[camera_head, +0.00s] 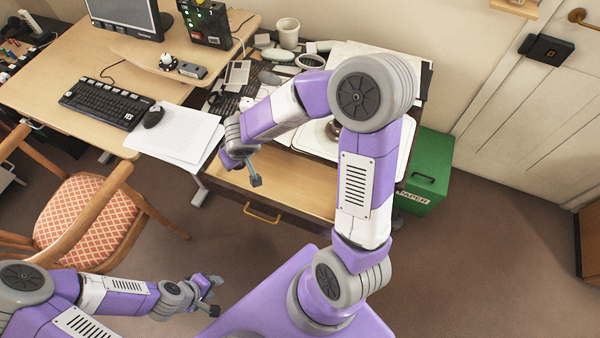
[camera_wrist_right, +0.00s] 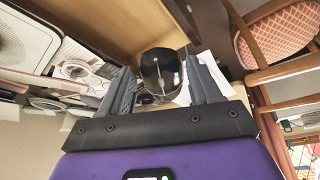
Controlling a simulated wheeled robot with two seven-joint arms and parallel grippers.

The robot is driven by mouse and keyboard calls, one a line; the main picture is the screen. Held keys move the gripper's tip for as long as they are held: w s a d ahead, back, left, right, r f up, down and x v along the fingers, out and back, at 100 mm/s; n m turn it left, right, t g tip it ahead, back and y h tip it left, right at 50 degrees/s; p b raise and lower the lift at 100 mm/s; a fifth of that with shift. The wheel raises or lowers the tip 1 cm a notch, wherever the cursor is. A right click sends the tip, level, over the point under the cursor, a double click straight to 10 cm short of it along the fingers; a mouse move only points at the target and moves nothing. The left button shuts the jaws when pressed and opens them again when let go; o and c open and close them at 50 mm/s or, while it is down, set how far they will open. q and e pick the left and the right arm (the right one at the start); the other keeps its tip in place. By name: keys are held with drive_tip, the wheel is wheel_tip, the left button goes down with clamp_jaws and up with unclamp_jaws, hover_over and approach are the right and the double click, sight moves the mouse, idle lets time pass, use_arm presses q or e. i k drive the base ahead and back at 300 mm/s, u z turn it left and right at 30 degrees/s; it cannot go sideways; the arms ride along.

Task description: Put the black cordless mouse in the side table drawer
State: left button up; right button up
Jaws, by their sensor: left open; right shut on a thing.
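The side table drawer (camera_head: 290,194) is pulled out, its pale wooden inside showing and a brass handle (camera_head: 262,214) on its dark front. My right gripper (camera_head: 252,172) is over the left part of the drawer. In the right wrist view its fingers (camera_wrist_right: 162,88) are shut on a glossy black mouse (camera_wrist_right: 161,70); the drawer (camera_wrist_right: 115,22) shows beyond. The held mouse is not clearly visible in the head view. Another dark mouse (camera_head: 153,116) lies on the desk by the keyboard. My left gripper (camera_head: 212,292) is open and empty, low at the left, away from the drawer.
The desk (camera_head: 90,45) at the left holds a keyboard (camera_head: 105,103), papers (camera_head: 178,136) and a monitor. A chair (camera_head: 85,212) stands in front of it. The side table top is cluttered, with a white mug (camera_head: 287,32) behind. A green box (camera_head: 430,172) stands to the right.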

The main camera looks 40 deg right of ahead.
sight(246, 168)
drive_tip(key=u, duration=1.55)
drive_tip(key=i, duration=1.2)
drive_tip(key=z, duration=3.15)
drive_tip(key=i, duration=0.5)
drive_tip(key=u, duration=0.05)
